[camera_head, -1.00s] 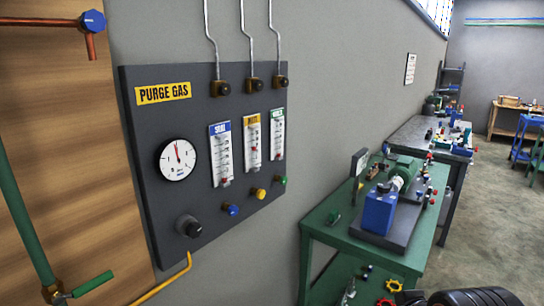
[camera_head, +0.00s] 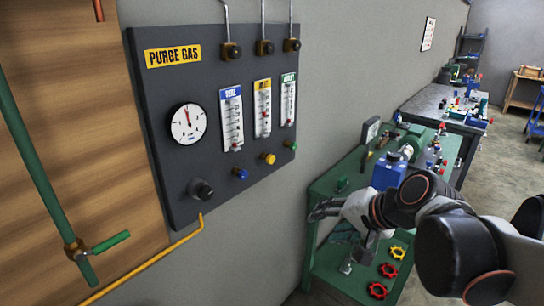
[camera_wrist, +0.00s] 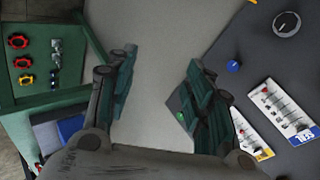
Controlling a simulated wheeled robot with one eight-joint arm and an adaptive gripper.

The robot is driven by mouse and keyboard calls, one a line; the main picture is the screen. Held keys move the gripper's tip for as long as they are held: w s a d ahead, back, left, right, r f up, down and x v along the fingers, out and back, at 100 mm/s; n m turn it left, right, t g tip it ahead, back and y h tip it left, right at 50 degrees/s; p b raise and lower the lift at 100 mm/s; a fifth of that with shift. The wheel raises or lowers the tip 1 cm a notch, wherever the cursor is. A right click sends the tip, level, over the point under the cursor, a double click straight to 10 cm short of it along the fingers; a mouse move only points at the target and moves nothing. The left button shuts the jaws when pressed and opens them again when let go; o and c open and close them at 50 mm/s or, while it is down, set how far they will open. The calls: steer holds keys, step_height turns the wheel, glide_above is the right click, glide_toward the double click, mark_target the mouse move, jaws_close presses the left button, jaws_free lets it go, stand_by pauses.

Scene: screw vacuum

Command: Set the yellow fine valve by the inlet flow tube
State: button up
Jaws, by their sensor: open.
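The yellow fine valve (camera_head: 268,158) is a small round knob low on the dark panel, under the yellow-labelled flow tube (camera_head: 262,107). Its label is too small to read. That tube shows a red mark near its lower part. A blue knob (camera_head: 240,173) is left of it and a green knob (camera_head: 291,145) right of it. My gripper (camera_head: 322,209) is below and right of the knobs, apart from the panel. In the wrist view my gripper (camera_wrist: 162,88) is open and empty. The green knob (camera_wrist: 181,117) shows beside its right finger; the yellow knob is hidden.
The panel also carries a dial gauge (camera_head: 188,123) and a large black knob (camera_head: 202,190). A yellow pipe (camera_head: 150,262) runs below it. A green workbench (camera_head: 325,262) with valve handwheels stands near my arm. The wall between bench and panel is bare.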

steer(key=w+a+r+m+t+y, duration=0.1)
steer(key=w+a+m+y, duration=0.1)
steer(key=w, duration=0.4)
steer(key=w+a+m+y, duration=0.2)
steer(key=w+m, duration=0.1)
steer(key=w, duration=0.3)
steer(key=m+t+y+p, duration=0.1)
steer(key=m+t+y, duration=0.2)
steer(key=m+y, duration=0.2)
glide_toward(272, 160)
steer(key=b+x, duration=0.2)
steer(key=x, duration=0.8)
steer(key=shift+w+a+r+b, duration=0.1)
steer(key=shift+a+b, duration=0.15)
steer(key=shift+b, duration=0.05)
steer(key=c, duration=1.1)
